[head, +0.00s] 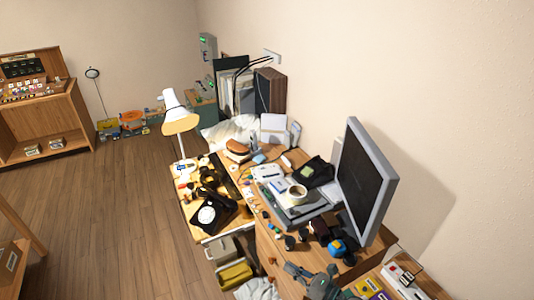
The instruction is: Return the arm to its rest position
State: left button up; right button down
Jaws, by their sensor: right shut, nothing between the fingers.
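My right gripper (293,270) is at the bottom of the head view, in front of the wooden desk (266,245). It is grey and shut, with nothing seen in it. It looks apart from the phones. A black dial phone (208,215) with a round white dial sits on the desk's left part, near its front edge. Another dark phone-like object (317,171) stands farther back, beside the monitor. My left gripper is not in view.
A large monitor (365,180) stands on the right of the desk. A white cup (297,193) sits on a grey device in the middle. A white lamp (178,115) rises at the left edge. Small items clutter the desktop. The wooden floor (110,215) at left is mostly clear.

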jog(key=d+r+m+t+h, duration=0.3)
jog(key=d+m+t+h, duration=0.5)
jog(key=m, duration=1)
jog(key=s+d+f+m+g+h, duration=0.35)
jog(key=d+f+m+h, duration=0.5)
jog(key=m, duration=0.45)
jog(key=s+a+f+m+g+y, duration=0.1)
jog(key=s+f+m+g, duration=0.55)
jog(key=s, duration=0.45)
jog(key=s+a+f+m+g+y, duration=0.15)
jog(key=s+f+m+g, duration=0.45)
jog(key=s, duration=0.6)
notch_tip(320, 180, down, 28)
jog(key=s+n+g, duration=0.1)
jog(key=s, duration=0.2)
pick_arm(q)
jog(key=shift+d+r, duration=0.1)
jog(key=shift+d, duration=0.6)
pick_arm(e)
jog(key=s+d+f+g, duration=0.1)
jog(key=s+d+f, duration=0.2)
jog(key=s+f, duration=1.2)
jog(key=shift+s+d+h, duration=0.2)
jog(key=shift+s+h, duration=0.1)
jog(key=shift+s, duration=0.7)
